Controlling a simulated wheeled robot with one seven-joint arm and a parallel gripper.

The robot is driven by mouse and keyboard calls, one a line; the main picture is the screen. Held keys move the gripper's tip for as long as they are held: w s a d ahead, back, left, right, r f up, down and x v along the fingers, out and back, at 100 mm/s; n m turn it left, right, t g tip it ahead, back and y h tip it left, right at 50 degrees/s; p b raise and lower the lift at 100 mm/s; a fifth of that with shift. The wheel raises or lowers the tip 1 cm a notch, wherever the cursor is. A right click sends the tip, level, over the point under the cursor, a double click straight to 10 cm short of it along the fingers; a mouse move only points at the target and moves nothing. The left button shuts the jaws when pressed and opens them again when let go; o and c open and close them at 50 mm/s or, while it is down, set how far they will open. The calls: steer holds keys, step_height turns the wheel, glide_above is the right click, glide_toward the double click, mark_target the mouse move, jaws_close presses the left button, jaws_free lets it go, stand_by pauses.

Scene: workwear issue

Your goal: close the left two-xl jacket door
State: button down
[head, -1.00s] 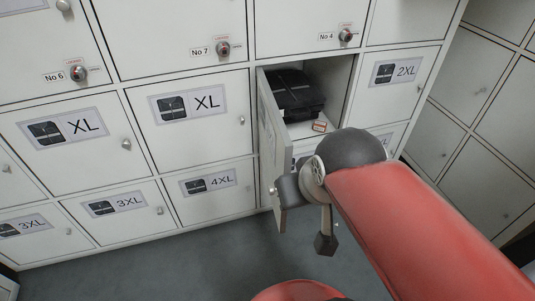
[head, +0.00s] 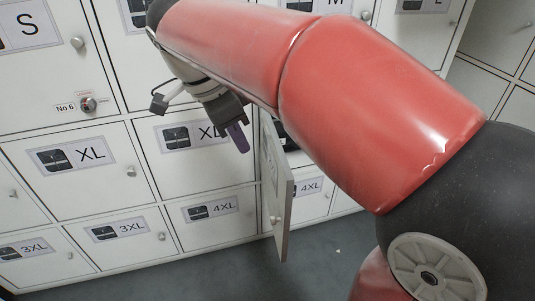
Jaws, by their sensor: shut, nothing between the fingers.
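The open locker door (head: 274,185) stands swung out, left of my red arm. I see it at a steep angle, and its label cannot be read. It is hinged on the left of its compartment, in the row of XL doors. A strip of the dark folded jacket (head: 289,141) shows inside; my arm hides the rest of the compartment and the 2XL door to its right. My gripper (head: 238,138) is shut and empty, pointing down in front of the XL door (head: 180,170), to the left of the open door. I cannot tell whether it touches anything.
Closed doors surround the opening: another XL door (head: 90,185) at left, 3XL (head: 125,252) and 4XL (head: 223,232) doors below.

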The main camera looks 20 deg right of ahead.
steer(key=w+a+r+m, duration=0.1)
steer(key=a+m, duration=0.1)
glide_above(281, 181)
steer(key=a, duration=0.2)
step_height(281, 181, down, 9)
steer(key=shift+a+m+g+h+b, duration=0.15)
steer(key=shift+m+g+h+b, duration=0.15)
steer(key=shift+b, duration=0.15)
